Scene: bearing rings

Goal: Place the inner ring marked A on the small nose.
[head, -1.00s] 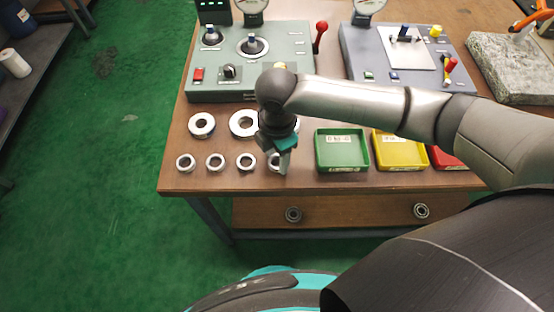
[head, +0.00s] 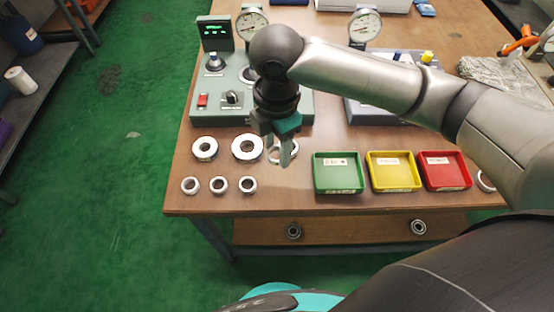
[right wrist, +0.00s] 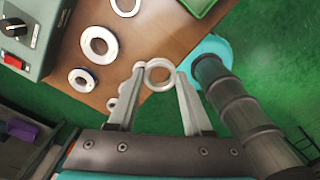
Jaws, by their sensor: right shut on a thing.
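My right gripper (head: 284,155) is shut on a small pale metal ring, and its fingers point down over the front of the table. The ring (right wrist: 159,74) sits between the fingertips in the right wrist view; in the head view I cannot make it out clearly. No letter is readable on it. The grey-green station (head: 232,118) stands behind the gripper. A smaller nose (head: 213,63) stands at its left, and a larger nose, partly hidden by my arm, stands to its right. My left gripper is not in view.
Three small rings (head: 218,185) lie in the front row. Larger rings (head: 247,148) lie behind; one is partly hidden by my gripper. Green (head: 338,187), yellow (head: 393,185) and red (head: 444,184) trays stand to the right. Dial gauges (head: 252,24) rise behind.

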